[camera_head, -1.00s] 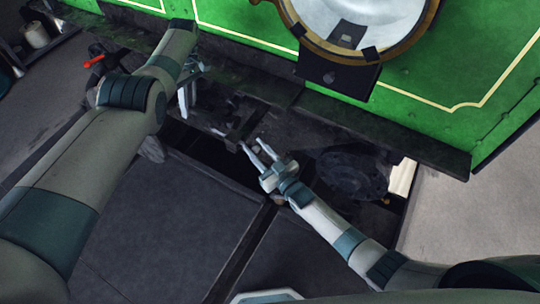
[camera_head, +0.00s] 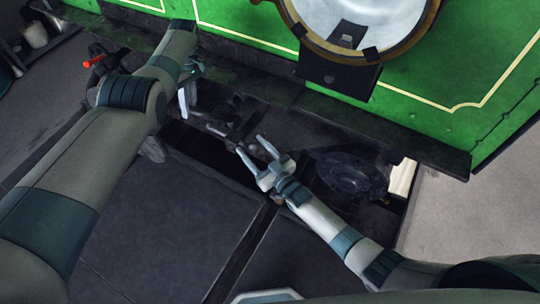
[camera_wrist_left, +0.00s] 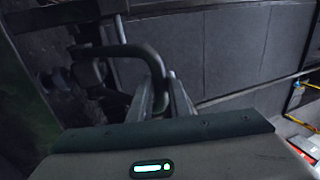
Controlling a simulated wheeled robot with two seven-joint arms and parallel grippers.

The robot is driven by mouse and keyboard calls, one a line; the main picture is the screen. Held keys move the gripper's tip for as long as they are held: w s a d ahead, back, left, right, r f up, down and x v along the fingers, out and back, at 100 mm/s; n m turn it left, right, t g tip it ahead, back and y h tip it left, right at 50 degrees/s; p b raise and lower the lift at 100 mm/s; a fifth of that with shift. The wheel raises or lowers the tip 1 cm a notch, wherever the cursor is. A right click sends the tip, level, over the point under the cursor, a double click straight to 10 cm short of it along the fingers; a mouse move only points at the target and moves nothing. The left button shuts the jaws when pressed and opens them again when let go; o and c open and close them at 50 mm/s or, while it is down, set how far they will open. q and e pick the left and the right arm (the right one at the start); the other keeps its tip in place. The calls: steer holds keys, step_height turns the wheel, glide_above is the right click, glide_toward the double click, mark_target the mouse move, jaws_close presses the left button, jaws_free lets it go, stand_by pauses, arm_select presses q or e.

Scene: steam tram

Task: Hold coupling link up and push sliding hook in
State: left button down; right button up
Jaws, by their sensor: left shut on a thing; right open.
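My left gripper (camera_head: 185,102) is by the dark buffer beam under the green tram front, mostly behind my left arm in the head view. In the left wrist view its fingers (camera_wrist_left: 165,90) are shut on the coupling link (camera_wrist_left: 125,50), a dark bent bar. My right gripper (camera_head: 251,146) is open and empty, its fingers pointing up-left toward the dark coupling parts (camera_head: 236,112) under the beam. A small gap seems to lie between its fingertips and those parts. I cannot clearly make out the sliding hook in the dark there.
The dark beam (camera_head: 410,137) runs below the green front (camera_head: 450,60) and its round brass-rimmed door (camera_head: 365,25). A round dark buffer (camera_head: 352,172) is right of my right gripper. A red-handled part (camera_head: 94,60) is at the left. Grey floor panels (camera_head: 150,235) lie below.

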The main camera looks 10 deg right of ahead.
arm_select(q)
steer(key=shift+d, duration=0.25)
arm_select(e)
steer(key=v, duration=0.8)
steer(key=shift+s+d, duration=0.2)
steer(key=shift+d, duration=0.05)
arm_select(q)
steer(key=c, duration=1.5)
jaws_free()
steer(key=shift+w+f, duration=0.1)
steer(key=shift+w, duration=0.1)
arm_select(e)
steer(key=shift+w+d+f, duration=0.1)
steer(key=shift+d+f, duration=0.05)
arm_select(q)
steer(key=shift+a, duration=0.15)
steer(key=shift+r, duration=0.25)
